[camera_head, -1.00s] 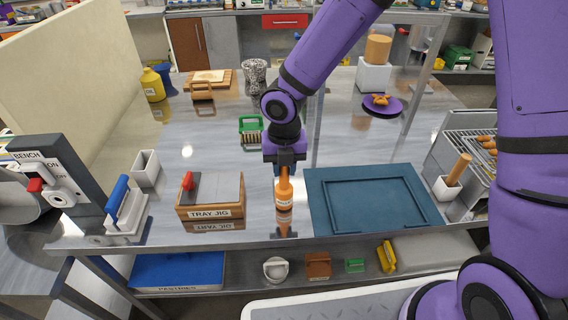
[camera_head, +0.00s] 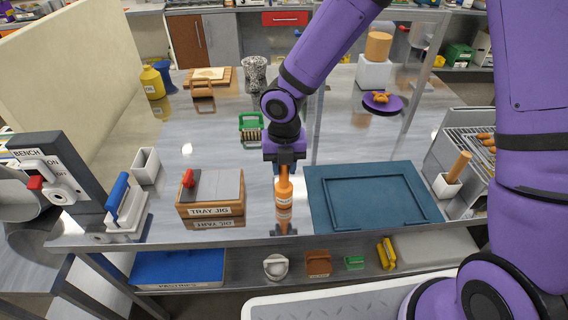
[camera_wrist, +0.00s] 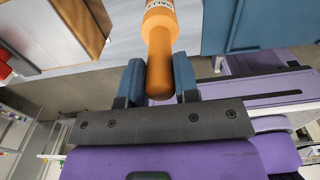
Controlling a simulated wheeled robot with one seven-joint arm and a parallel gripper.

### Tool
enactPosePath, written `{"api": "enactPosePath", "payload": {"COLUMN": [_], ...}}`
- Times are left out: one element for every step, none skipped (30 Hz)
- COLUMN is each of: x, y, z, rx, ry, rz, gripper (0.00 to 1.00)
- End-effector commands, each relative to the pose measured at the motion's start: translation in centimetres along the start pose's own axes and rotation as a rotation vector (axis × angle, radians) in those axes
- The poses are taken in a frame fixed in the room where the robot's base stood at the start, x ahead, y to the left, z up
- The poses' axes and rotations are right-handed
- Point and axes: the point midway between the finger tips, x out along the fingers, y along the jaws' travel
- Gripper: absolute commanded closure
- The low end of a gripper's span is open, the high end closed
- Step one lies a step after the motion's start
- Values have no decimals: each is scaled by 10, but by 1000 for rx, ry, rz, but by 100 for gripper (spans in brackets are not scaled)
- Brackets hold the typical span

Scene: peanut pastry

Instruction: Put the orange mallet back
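The orange mallet (camera_head: 284,192) is upright near the front edge of the steel table, between the tray jig and the blue mat. Its base is at or very near the tabletop, with its reflection just below. My gripper (camera_head: 286,166) is above it, pointing down. In the wrist view, the fingers of my gripper (camera_wrist: 158,82) lie on both sides of the mallet's handle (camera_wrist: 160,68) and appear closed on it. The wider labelled part of the mallet (camera_wrist: 160,22) extends beyond the fingertips.
The tray jig (camera_head: 211,211) stands left of the mallet, and the blue mat (camera_head: 420,212) lies close on its right. A green-handled brush (camera_head: 250,123) is farther back. A white holder with a wooden handle (camera_head: 446,188) stands at right.

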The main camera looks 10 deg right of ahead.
Motion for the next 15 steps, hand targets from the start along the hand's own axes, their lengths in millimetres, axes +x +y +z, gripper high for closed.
{"api": "enactPosePath", "payload": {"x": [0, 0, 0, 0, 0, 0, 0, 0, 0, 0, 0, -1, -2, -4, -8], "y": [0, 0, 0, 0, 0, 0, 0, 0, 0, 0, 0, 0, 0, 0, 0], "z": [0, 0, 0, 0, 0, 0, 0, 0, 0, 0, 0, 0, 0, 0, 1], "rx": [0, 0, 0, 0, 0, 0, 0, 0, 0, 0, 0, 1, 1, 2, 2], "ry": [0, 0, 0, 0, 0, 0, 0, 0, 0, 0, 0, 0, 0, -1, -2], "rz": [0, 0, 0, 0, 0, 0, 0, 0, 0, 0, 0, 0, 0, 0, 0], "gripper": [59, 52, 43, 43, 43, 43, 43, 43, 43, 43, 43, 43, 43, 43, 43]}}
